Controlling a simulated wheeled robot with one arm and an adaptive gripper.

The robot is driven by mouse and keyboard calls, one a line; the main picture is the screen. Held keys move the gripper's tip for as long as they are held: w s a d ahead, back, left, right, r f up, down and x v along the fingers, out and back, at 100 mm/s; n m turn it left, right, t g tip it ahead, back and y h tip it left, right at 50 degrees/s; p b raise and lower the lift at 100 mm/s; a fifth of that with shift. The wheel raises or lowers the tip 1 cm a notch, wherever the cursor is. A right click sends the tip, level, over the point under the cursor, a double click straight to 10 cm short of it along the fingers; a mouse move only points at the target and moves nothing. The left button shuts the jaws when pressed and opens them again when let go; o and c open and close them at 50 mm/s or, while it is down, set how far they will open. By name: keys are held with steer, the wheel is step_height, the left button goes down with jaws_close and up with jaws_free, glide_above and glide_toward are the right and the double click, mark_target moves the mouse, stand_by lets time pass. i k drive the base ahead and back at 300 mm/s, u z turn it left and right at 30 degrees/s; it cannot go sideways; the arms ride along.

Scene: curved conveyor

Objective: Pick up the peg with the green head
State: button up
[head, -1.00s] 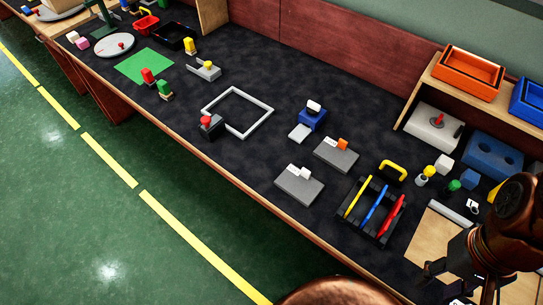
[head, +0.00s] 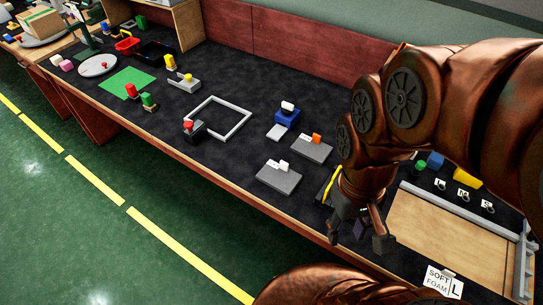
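A small peg with a green head (head: 420,165) stands on the right part of the bench, beside a blue cube (head: 435,161). My arm hides part of it, and its lower body is hard to make out. My gripper (head: 360,238) hangs at the bench's front side, to the left of and nearer than the peg, clear of it. Its two fingers are spread apart, with nothing visible between them. Another green-topped piece (head: 148,101) stands far left beside a red-topped one (head: 131,91).
A wooden board with grey rails (head: 448,228) lies at the right. Grey plates with switches (head: 279,178) lie left of my gripper.

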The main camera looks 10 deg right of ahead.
mark_target(420, 165)
steer(key=z, duration=1.4)
